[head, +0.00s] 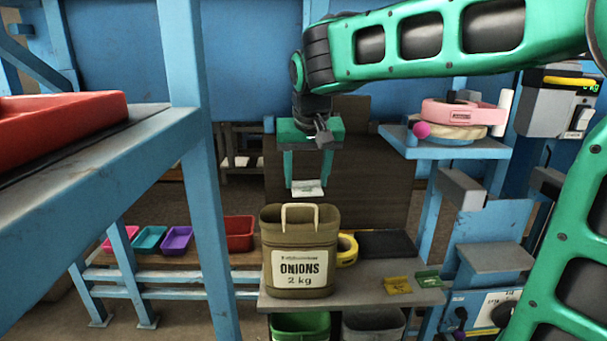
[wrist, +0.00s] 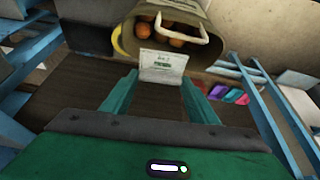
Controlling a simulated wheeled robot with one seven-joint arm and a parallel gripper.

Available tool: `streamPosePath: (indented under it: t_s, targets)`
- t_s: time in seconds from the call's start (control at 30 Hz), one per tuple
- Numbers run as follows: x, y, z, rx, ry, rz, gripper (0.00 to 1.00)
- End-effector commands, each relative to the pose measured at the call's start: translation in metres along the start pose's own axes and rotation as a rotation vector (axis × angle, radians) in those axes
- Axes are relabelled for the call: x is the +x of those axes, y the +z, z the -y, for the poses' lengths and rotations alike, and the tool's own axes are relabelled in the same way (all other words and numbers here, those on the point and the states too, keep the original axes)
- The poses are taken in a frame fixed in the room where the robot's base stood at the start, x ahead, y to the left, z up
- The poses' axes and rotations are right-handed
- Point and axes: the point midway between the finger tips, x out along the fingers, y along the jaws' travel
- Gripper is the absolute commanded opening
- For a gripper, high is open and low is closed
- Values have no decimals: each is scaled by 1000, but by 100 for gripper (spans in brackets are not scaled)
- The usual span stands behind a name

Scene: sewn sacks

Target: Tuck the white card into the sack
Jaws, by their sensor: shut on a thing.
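The sack (head: 300,225) is brown, labelled "ONIONS 2 kg", and stands upright on a grey table with its handle up. In the wrist view the sack (wrist: 205,22) has its mouth open, with several orange-brown round things inside. My gripper (head: 305,182) is shut on the white card, which also shows in the wrist view (wrist: 163,68) between the green fingers (wrist: 160,85). The card hangs above the sack's mouth, apart from it in the head view.
A yellow ring (head: 346,250) lies beside the sack, near a black mat (head: 385,243). A yellow piece (head: 397,285) and a green piece (head: 428,279) lie at the front right. A blue post (head: 190,150) stands left. Bins (head: 300,324) are below.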

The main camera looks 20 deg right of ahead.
Motion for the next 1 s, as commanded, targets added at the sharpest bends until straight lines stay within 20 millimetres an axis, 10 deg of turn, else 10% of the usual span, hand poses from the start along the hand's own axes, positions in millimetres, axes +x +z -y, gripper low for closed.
streamPosePath:
  t_s: [0.1, 0.13, 0.2, 0.57, 1.0]
  targets:
    - [0, 0, 0, 0, 0, 0, 33]
    - [0, 0, 0, 0, 0, 0, 61]
    - [0, 0, 0, 0, 0, 0, 76]
    - [-4, 0, 0, 0, 0, 0, 76]
    - [-76, -1, 2, -1, -2, -2, 76]
